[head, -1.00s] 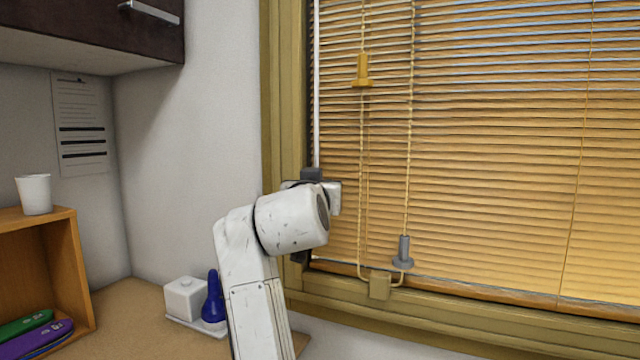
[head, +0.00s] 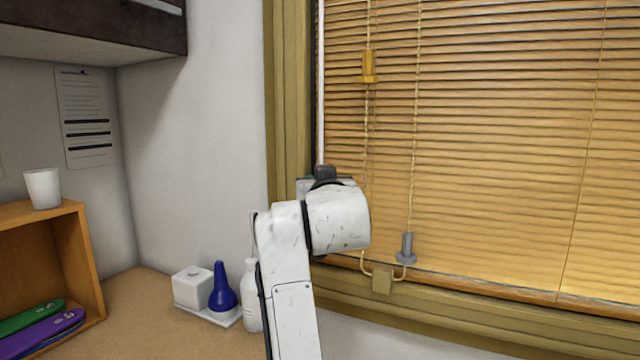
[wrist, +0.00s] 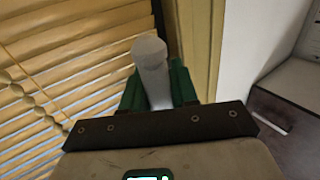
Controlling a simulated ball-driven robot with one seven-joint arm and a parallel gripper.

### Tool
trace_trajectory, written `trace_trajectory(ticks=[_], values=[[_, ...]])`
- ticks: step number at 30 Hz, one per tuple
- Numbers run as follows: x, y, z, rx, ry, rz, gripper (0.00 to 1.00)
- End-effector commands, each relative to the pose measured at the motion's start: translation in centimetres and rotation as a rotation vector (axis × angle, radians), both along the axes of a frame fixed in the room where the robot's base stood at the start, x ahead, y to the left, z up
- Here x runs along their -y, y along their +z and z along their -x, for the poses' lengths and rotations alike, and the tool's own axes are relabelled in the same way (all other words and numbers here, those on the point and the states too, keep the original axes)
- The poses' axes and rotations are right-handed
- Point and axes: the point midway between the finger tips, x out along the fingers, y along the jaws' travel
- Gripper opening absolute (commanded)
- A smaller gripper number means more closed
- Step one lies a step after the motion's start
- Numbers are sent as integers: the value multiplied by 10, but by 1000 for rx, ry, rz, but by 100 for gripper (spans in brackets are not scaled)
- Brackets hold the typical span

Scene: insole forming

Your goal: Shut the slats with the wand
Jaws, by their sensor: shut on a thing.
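The blind's tan slats (head: 500,150) fill the window in the head view. They lie tilted steeply, with only thin dark lines between them. The white wand (head: 320,90) hangs along the blind's left edge, down to my gripper. In the wrist view its pale rounded end (wrist: 150,55) stands between the green fingers of my gripper (wrist: 155,88), which are shut on it. In the head view my own arm hides most of the gripper and the wand's lower part.
A beaded cord loop hangs right of the wand, with a yellow tassel (head: 369,66) and a grey tassel (head: 406,247). A wooden frame (head: 284,90) borders the left. A white bottle (head: 251,300) and a blue bulb (head: 222,290) stand on the counter beside my arm.

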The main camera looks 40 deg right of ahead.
Motion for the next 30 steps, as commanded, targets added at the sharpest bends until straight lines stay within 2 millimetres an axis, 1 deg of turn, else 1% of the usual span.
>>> trace_trajectory(ticks=[1,6,7,25,30], values=[[0,2,0,4,1,2,31],[-1,1,-1,3,3,1,47],[-1,1,-1,3,3,1,49],[-5,1,-4,2,7,2,49],[-4,-1,-5,1,-46,1,49]])
